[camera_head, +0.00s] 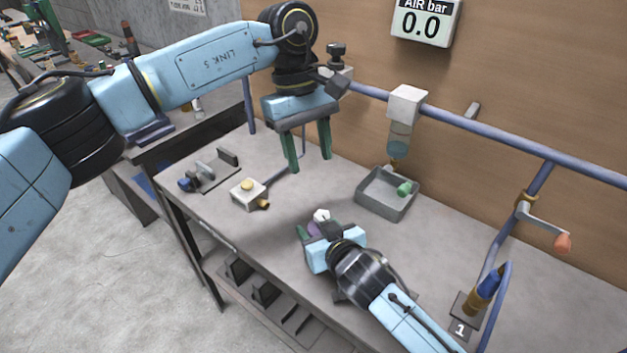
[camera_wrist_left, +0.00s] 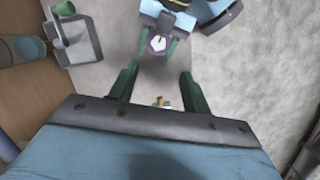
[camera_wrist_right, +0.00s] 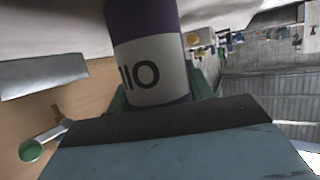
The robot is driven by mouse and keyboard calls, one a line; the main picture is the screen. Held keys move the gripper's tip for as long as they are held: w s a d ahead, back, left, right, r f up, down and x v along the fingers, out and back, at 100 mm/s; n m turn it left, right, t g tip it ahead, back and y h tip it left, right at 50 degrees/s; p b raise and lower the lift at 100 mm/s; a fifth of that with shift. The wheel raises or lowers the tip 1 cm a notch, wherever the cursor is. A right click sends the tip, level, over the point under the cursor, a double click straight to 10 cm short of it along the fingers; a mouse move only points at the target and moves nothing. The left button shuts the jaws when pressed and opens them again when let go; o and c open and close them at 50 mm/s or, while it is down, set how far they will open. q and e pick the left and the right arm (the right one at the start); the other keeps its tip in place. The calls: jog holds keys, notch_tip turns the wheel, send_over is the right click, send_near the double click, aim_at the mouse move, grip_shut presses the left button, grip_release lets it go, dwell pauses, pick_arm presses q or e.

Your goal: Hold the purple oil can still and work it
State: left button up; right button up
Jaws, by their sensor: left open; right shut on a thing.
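The purple oil can (camera_wrist_right: 150,60) fills the middle of the right wrist view, with a white label whose lettering is partly cut off. My right gripper (camera_head: 314,230) is shut on it, low over the workbench. In the head view the can is mostly hidden by that gripper; a white top (camera_head: 321,215) shows. In the left wrist view the pale top (camera_wrist_left: 158,43) lies between my right gripper's green fingers. My left gripper (camera_head: 310,162) is open and empty, above and apart from the can. I cannot tell whether the can touches the bench.
A yellow-knobbed block (camera_head: 247,193) and a clamp fixture (camera_head: 207,175) are at the left. A blue rail (camera_head: 520,158), orange-handled crank (camera_head: 550,232) and blue-handled tool (camera_head: 488,285) are at the right.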

aim_at(322, 214)
pick_arm(q)
jog(key=d+f+m, duration=0.1)
jog(key=f, duration=0.2)
jog(key=s+f+m+t+y, duration=0.1)
jog(key=f+m, duration=0.1)
jog(key=f, duration=0.2)
jog(key=s+d+f+m+t, duration=0.1)
jog(key=f, duration=0.3)
jog(key=shift+s+d+f+m+y, duration=0.2)
jog(key=shift+d+f+m+y, duration=0.1)
jog(key=shift+m+y, duration=0.1)
jog(key=c, duration=1)
